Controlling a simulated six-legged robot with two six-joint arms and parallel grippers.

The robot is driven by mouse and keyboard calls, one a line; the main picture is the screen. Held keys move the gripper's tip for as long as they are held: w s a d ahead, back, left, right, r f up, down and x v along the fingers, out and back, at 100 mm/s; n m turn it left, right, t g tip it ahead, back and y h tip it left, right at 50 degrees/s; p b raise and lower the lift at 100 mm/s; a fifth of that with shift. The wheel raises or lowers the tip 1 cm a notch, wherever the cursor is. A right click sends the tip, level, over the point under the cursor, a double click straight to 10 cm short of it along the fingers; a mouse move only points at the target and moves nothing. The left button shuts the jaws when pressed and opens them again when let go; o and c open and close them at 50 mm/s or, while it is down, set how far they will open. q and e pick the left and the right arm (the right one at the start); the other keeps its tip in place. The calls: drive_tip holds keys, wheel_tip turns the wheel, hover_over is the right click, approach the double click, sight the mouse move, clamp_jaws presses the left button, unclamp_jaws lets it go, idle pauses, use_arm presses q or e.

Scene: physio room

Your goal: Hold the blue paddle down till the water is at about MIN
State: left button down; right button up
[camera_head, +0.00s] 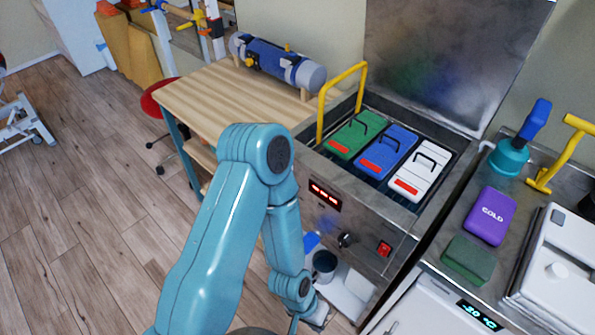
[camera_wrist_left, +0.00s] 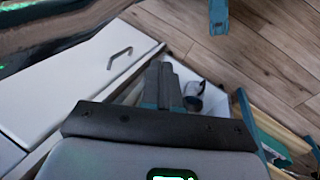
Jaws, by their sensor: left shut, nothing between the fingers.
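The blue paddle (camera_head: 312,241) shows on the front of the steel tank (camera_head: 394,247), partly behind my left forearm. In the tank's open top, green, blue and white packs stand in dark water; I cannot make out a MIN mark. My left gripper (camera_head: 318,318) is low in front of the tank, below the paddle and apart from it. In the left wrist view its fingers (camera_wrist_left: 163,86) are together and empty. My right gripper is not in view.
A wooden table (camera_head: 205,98) with a blue roll stands left of the tank. A yellow handle (camera_head: 341,98) rises at the tank's left edge.

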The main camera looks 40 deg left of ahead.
use_arm(q)
drive_tip(key=w+a+r+n+y+b, duration=0.4)
drive_tip(key=w+a+r+n+b, duration=0.9)
drive_tip(key=w+a+n+b, duration=0.1)
drive_tip(key=w+a+n, duration=0.1)
drive_tip(key=w+a, duration=0.1)
drive_tip(key=w, duration=0.1)
drive_tip(key=shift+a, duration=0.25)
drive_tip(key=shift+r, duration=0.1)
